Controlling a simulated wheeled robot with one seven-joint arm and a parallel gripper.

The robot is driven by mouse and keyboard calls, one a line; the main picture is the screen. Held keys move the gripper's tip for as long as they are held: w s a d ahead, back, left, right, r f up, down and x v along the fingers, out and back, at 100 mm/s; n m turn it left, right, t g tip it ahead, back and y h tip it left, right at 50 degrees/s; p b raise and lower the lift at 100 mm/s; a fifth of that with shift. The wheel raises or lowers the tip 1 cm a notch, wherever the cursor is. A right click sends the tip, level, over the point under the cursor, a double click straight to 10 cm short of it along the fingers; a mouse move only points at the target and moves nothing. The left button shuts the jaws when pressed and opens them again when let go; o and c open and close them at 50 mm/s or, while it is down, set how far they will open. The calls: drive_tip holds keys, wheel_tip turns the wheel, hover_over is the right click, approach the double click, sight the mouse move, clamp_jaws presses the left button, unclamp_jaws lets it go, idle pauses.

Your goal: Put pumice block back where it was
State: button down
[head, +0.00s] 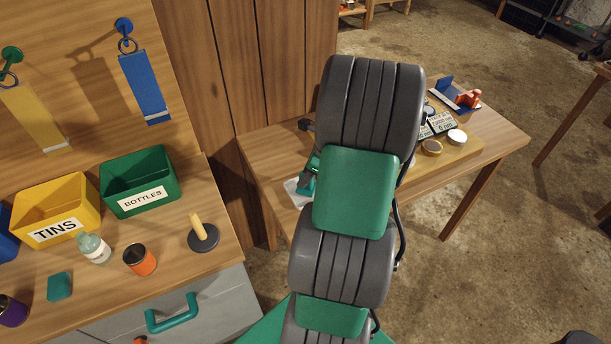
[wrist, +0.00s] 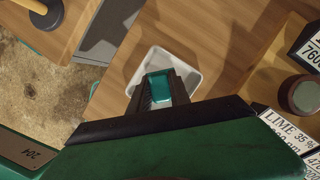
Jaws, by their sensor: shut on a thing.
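A small teal block, which I take to be the pumice block (wrist: 158,84), is between the dark fingers of my gripper (wrist: 160,93) in the wrist view. My gripper is shut on it. Behind the block in that view is a white shallow tray (wrist: 193,54) on the wooden table; I cannot tell whether the block touches it. In the head view my arm hides the block and most of my gripper; the white tray (head: 291,190) shows partly at the table's left side. A similar teal block (head: 60,286) lies on the left bench.
The left bench holds a yellow TINS bin (head: 58,230), a green BOTTLES bin (head: 150,195), a bottle (head: 93,248), an orange tin (head: 140,260) and a round black base with a peg (head: 203,237). Labelled cards and jars (head: 457,137) stand at the table's right. A gap separates the bench and table.

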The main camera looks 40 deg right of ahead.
drive_tip(key=shift+f, duration=0.2)
drive_tip(key=c, duration=1.2)
unclamp_jaws()
drive_tip(key=shift+r, duration=0.1)
